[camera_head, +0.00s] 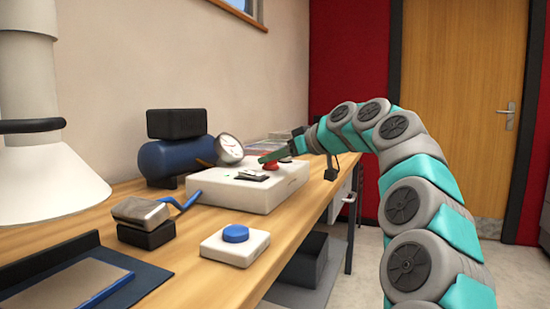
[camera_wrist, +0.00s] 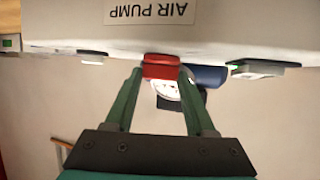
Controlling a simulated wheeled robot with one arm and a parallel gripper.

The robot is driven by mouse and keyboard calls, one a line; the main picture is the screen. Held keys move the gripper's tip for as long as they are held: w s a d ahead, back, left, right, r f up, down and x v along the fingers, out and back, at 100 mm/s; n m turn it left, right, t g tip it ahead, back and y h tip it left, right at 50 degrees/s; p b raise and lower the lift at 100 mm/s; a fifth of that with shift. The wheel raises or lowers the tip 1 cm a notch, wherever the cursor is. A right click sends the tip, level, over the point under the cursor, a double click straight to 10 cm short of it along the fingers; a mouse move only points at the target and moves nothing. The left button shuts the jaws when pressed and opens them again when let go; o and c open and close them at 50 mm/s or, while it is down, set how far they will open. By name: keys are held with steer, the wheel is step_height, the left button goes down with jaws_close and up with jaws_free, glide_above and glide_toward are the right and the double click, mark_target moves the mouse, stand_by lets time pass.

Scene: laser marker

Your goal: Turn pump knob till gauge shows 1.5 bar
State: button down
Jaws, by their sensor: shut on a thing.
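The cream pump box (camera_head: 235,190) stands on the bench in the head view. In the wrist view it appears upside down, with an "AIR PUMP" label (camera_wrist: 150,11). A red knob (camera_head: 271,166) is on the box; in the wrist view the knob (camera_wrist: 160,67) sits between my fingertips. My gripper (camera_head: 282,155) is shut on this knob, its green fingers on either side. The round white gauge (camera_head: 230,148) faces the room behind the box, beside the blue tank (camera_head: 175,157). Its needle and reading are too small to tell. In the wrist view the gauge (camera_wrist: 166,91) is partly hidden behind the knob.
A white box with a blue button (camera_head: 235,234) stands in front of the pump. A metal-topped black block (camera_head: 143,222) and a blue-handled tool (camera_head: 180,202) lie to the left. A white extractor hood (camera_head: 45,170) hangs at far left. The floor right of the bench is open.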

steer(key=shift+f+b, duration=0.2)
steer(key=shift+b, duration=0.1)
steer(key=shift+s+a+m+t+h+b, duration=0.1)
steer(key=shift+s+m+t+h+b, duration=0.1)
steer(key=shift+m+t+h+b, duration=0.9)
steer(key=m+h, duration=0.1)
steer(key=m+t+h+p, duration=0.1)
steer(key=m+t+h, duration=0.1)
steer(key=shift+a+r+m+p, duration=0.1)
steer(key=shift+r+m+p, duration=0.2)
steer(key=shift+m, duration=0.1)
steer(key=shift+s+a+m+t+h+p, duration=0.15)
steer(key=shift+m+t+h+p, duration=0.15)
steer(key=shift+m+h, duration=0.5)
steer(key=shift+w+a+m+t+h+p, duration=0.1)
steer(key=shift+m+t+h+p, duration=0.2)
steer(key=shift+m+h, duration=0.45)
steer(key=shift+f+h, duration=0.1)
steer(key=shift+h, duration=0.35)
steer(key=shift+c, duration=1.2)
jaws_free()
steer(key=shift+s, duration=0.15)
